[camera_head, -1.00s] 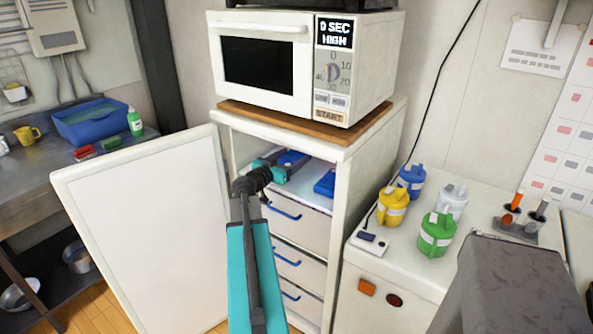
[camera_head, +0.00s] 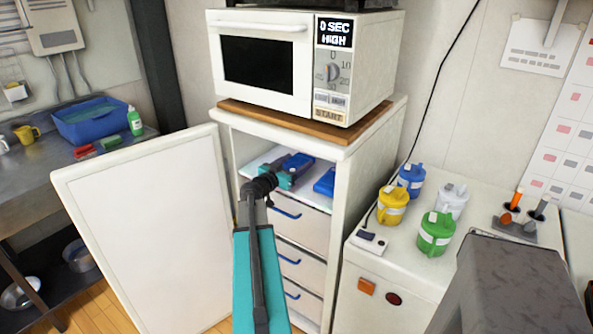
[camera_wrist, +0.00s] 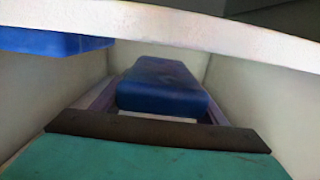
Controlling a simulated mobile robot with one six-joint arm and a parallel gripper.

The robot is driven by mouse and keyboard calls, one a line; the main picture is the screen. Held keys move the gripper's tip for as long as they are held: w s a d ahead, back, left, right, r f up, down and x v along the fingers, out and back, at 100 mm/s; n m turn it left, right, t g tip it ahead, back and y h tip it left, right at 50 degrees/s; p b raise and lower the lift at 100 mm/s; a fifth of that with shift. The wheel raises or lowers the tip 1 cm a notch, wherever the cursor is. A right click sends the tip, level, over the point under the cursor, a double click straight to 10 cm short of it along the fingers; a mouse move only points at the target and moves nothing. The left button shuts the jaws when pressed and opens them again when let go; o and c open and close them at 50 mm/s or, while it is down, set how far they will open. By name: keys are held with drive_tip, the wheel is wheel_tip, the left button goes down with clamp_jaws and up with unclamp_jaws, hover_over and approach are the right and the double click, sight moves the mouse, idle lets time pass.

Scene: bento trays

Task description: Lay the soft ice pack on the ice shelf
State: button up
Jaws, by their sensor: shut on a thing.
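My gripper (camera_head: 291,172) reaches into the open compartment at the top of the white cabinet, under the microwave. It is shut on a blue soft ice pack (camera_head: 298,161), which also shows between the fingers in the wrist view (camera_wrist: 162,86). The pack is over the ice shelf (camera_head: 262,160); I cannot tell whether it touches the shelf surface. A second blue pack (camera_head: 325,182) lies on the shelf to the right, near the front edge. It shows at the upper left in the wrist view (camera_wrist: 50,41).
The cabinet door (camera_head: 145,235) stands open at the left. Drawers (camera_head: 298,228) with blue handles are below the shelf. The microwave (camera_head: 265,62) sits on top. Several lidded cups, including a green one (camera_head: 436,236), stand on the counter at the right.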

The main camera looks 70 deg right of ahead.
wheel_tip(320, 180, down, 2)
drive_tip(key=shift+d+f, duration=0.25)
drive_tip(key=shift+f, duration=0.3)
drive_tip(key=shift+f, duration=0.1)
drive_tip(key=o, duration=1.4)
drive_tip(key=shift+a, duration=0.15)
drive_tip(key=shift+b+v, duration=0.7)
drive_tip(key=shift+v, duration=5.2)
